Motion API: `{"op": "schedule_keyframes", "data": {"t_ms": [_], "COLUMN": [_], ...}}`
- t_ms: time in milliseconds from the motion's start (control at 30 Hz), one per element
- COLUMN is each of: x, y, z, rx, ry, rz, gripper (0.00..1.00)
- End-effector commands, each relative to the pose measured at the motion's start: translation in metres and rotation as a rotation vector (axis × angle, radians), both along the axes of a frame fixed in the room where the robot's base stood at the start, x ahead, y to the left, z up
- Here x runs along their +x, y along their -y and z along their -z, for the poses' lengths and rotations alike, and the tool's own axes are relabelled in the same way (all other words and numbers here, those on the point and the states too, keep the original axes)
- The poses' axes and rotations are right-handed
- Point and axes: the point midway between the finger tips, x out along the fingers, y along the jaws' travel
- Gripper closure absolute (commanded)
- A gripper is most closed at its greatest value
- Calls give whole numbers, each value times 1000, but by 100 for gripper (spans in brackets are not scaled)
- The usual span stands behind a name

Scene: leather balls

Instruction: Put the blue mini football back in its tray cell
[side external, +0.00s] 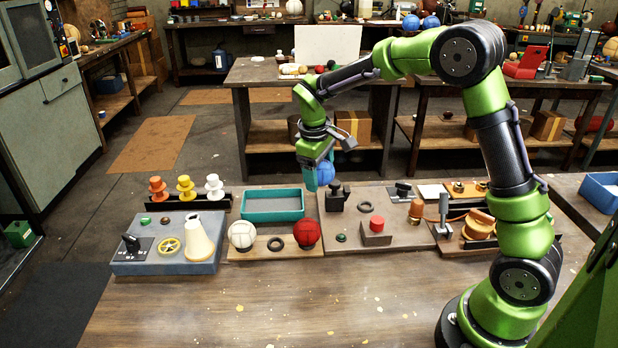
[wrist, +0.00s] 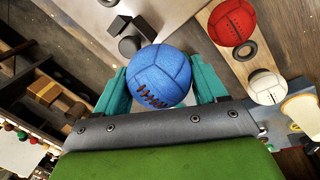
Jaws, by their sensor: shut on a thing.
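The blue mini football (side external: 325,173) is held between the teal fingers of my gripper (side external: 318,176), in the air above the back of the bench. In the wrist view the blue ball (wrist: 158,72) sits between the two fingertips, with dark lacing toward the palm. A wooden ball tray (side external: 262,254) on the bench, in front and to the left of my gripper, bears a white ball (side external: 242,235) at left and a red ball (side external: 307,233) at right. Between them is an empty black ring (side external: 276,243). This ring also shows in the wrist view (wrist: 243,50).
An empty teal bin (side external: 272,217) stands behind the ball tray. A control panel with a lever and cream cone (side external: 200,240) is at left. A board with a black clamp (side external: 337,197) and red button block (side external: 376,232) is at right. The bench front is clear.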

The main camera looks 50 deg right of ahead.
Motion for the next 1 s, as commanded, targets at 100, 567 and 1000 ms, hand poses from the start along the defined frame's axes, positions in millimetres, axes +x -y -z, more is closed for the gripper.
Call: {"op": "schedule_keyframes", "data": {"t_ms": [100,567,1000], "x": [15,22,22], "y": [-57,-137,-136], "z": [1,29,88], "rx": [-1,-8,-8], "ry": [-2,-7,-5], "rz": [-10,3,1], "gripper": [68,68,68]}}
